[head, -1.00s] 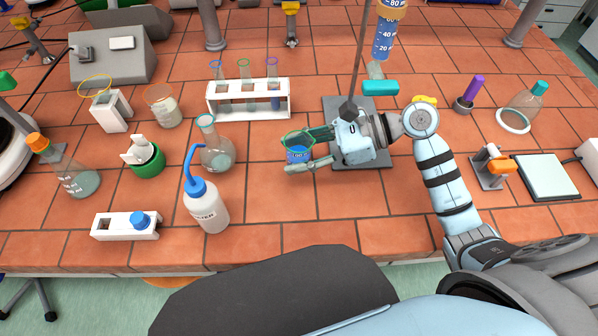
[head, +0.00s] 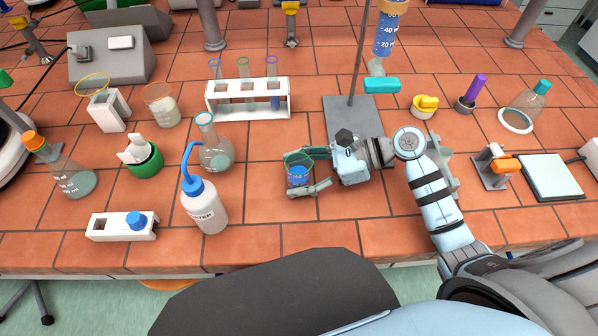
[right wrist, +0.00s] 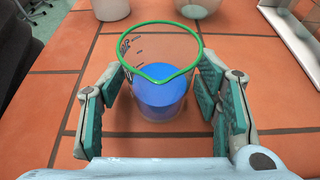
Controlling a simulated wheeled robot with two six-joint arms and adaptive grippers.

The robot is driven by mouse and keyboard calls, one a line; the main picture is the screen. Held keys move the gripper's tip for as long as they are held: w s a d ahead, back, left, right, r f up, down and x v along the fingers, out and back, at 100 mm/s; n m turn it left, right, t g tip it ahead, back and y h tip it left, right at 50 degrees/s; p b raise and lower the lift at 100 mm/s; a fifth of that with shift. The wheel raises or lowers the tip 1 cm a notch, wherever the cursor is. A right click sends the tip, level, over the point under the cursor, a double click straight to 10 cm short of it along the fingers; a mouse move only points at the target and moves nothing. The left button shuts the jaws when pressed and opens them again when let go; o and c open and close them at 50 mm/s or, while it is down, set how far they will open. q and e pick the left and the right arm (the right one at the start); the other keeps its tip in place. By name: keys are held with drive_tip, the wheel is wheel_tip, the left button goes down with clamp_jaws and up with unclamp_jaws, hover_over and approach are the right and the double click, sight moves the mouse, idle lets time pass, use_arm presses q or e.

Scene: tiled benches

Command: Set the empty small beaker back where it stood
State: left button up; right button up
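The small beaker (head: 298,172) is clear with a green rim and stands upright over the front middle of the bench. Its lower part shows blue, which looks like liquid. In the right wrist view the beaker (right wrist: 163,92) is between the two teal finger pads. I cannot tell whether the beaker's base touches the tiles. My left gripper is not in view.
A grey stand plate (head: 368,112) with a rod is just behind the gripper. A wash bottle (head: 205,205) and a round flask (head: 215,153) stand left of the beaker. A white tube rack (head: 248,100) is behind. Tiles in front of the beaker are clear.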

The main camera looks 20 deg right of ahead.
idle(0.4)
drive_tip(key=v, duration=0.9)
drive_tip(key=b+v, duration=0.1)
drive_tip(key=v, duration=0.3)
drive_tip(key=shift+s+d+r, duration=0.15)
drive_tip(key=shift+d+r, duration=0.05)
drive_tip(key=shift+r, duration=0.25)
drive_tip(key=shift+s+d+r, duration=0.1)
drive_tip(key=shift+d+r, duration=0.15)
drive_tip(key=shift+d, duration=0.05)
